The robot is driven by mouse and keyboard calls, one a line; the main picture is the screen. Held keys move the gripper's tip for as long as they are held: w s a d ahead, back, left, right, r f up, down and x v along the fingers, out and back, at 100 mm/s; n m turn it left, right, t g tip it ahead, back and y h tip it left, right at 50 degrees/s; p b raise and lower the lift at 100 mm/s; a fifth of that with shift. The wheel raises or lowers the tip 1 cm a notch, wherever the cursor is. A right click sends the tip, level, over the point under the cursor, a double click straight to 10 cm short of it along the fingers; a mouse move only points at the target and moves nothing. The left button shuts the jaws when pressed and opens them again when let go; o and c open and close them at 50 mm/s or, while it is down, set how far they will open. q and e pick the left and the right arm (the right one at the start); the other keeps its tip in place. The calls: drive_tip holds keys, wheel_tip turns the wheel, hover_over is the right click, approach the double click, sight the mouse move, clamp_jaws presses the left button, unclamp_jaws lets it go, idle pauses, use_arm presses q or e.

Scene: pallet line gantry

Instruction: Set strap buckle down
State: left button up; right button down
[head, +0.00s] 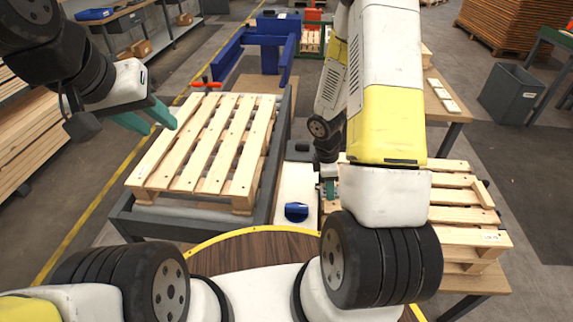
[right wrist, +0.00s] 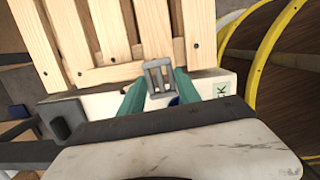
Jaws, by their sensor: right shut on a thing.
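The strap buckle (right wrist: 158,78) is a small grey metal frame with slots. In the right wrist view it sits between the teal fingertips of my right gripper (right wrist: 160,80), which is shut on it. It is over the edge between a white surface (right wrist: 92,108) and a wooden pallet; I cannot tell whether it touches either. In the head view my right gripper (head: 330,187) is partly hidden by its own arm, beside the white surface (head: 294,182), and I cannot make out the buckle. My left gripper (head: 150,116) is open and empty near the left pallet's corner.
A wooden pallet (head: 205,140) lies on a grey conveyor frame (head: 150,222) at left. Another pallet (head: 462,215) is at right, on a table. A blue round item (head: 296,211) stands on the white surface. A blue rack (head: 268,38) is behind.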

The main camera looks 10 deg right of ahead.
drive_tip(key=s+n, duration=0.1)
drive_tip(key=s+f+n, duration=0.1)
drive_tip(key=n, duration=0.1)
drive_tip(key=shift+s+a+f+t, duration=0.15)
drive_tip(key=shift+s+f+t, duration=0.05)
drive_tip(key=shift+s+t, duration=0.1)
drive_tip(key=shift+w+n, duration=0.1)
drive_tip(key=shift+n, duration=0.2)
hover_over(298, 185)
drive_tip(key=shift+s+a+f, duration=0.15)
drive_tip(key=shift+s+f, duration=0.1)
drive_tip(key=shift+f, duration=0.5)
drive_tip(key=shift+w+a+f, duration=0.15)
drive_tip(key=shift+f, duration=1.65)
drive_tip(key=c, duration=0.9)
unclamp_jaws()
drive_tip(key=shift+f, duration=0.1)
drive_tip(key=shift+o, duration=0.2)
